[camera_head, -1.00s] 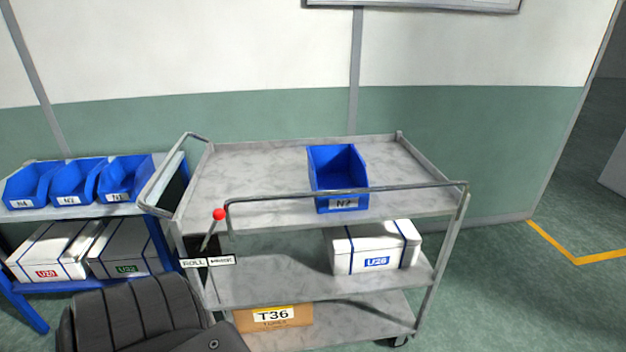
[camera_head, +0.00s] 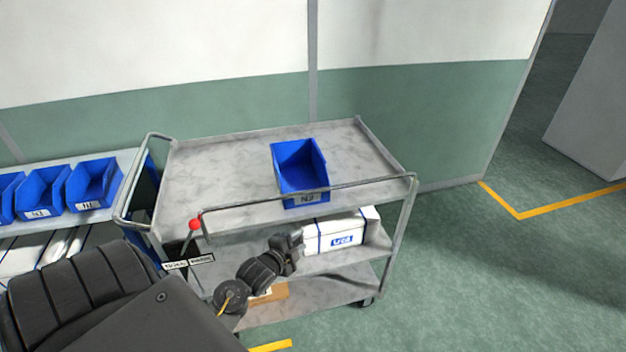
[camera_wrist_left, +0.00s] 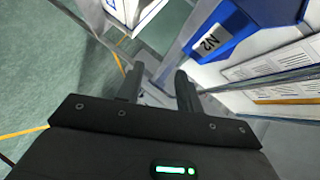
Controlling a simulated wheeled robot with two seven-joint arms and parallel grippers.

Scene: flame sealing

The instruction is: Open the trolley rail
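The grey metal trolley (camera_head: 230,165) stands in front of the wall. Its front rail (camera_head: 340,185) is a raised bar across the near edge of the top shelf. A lever with a red ball knob (camera_head: 195,224) stands at the rail's left end, above a small label plate (camera_head: 190,261). My left gripper (camera_head: 294,239) is in front of the trolley, below the rail and near the middle shelf. In the left wrist view its fingers (camera_wrist_left: 158,82) are apart with nothing held between them. My right gripper is not in view.
A blue bin (camera_head: 290,165) marked N2 sits on the top shelf. A white box (camera_head: 365,226) is on the middle shelf and a brown box (camera_head: 272,293) on the bottom. A rack with blue bins (camera_head: 42,192) stands left. Floor (camera_head: 450,270) to the right is clear.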

